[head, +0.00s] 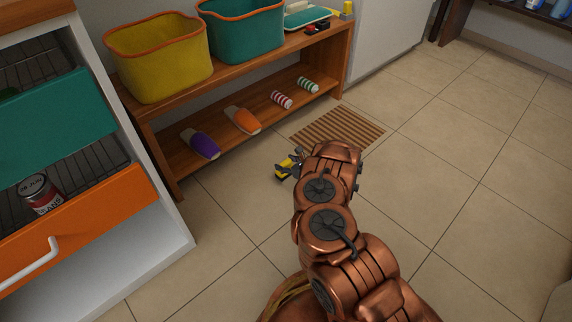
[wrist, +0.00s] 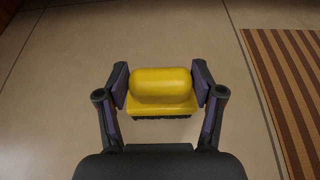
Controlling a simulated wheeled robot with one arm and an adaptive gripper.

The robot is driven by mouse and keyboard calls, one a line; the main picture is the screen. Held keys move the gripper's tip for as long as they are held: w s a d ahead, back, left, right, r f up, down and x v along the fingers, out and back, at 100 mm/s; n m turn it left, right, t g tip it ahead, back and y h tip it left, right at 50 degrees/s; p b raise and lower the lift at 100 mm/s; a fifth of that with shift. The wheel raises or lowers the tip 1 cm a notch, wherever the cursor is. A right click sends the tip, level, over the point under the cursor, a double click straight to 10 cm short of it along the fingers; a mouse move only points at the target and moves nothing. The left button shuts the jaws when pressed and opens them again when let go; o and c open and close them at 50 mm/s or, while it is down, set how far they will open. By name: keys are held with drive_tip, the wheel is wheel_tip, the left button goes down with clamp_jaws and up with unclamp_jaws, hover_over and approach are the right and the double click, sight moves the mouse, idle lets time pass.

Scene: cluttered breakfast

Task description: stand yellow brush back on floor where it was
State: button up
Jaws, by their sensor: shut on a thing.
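The yellow brush (wrist: 162,88) has a rounded yellow top and dark bristles pointing down. In the wrist view it sits between the two fingers of my gripper (wrist: 162,88), which are closed on its sides. I cannot tell whether the bristles touch the floor.
A brown striped mat (head: 338,132) lies right of the brush. The wooden shelf (head: 165,150) behind holds bins above and slippers below. An open orange drawer (head: 85,210) juts out at left. Tiled floor (head: 215,235) is clear around the brush and to the right.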

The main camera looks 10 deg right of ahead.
drive_tip(key=shift+f, duration=0.15)
drive_tip(key=o, duration=1.1)
drive_tip(key=shift+o, duration=0.2)
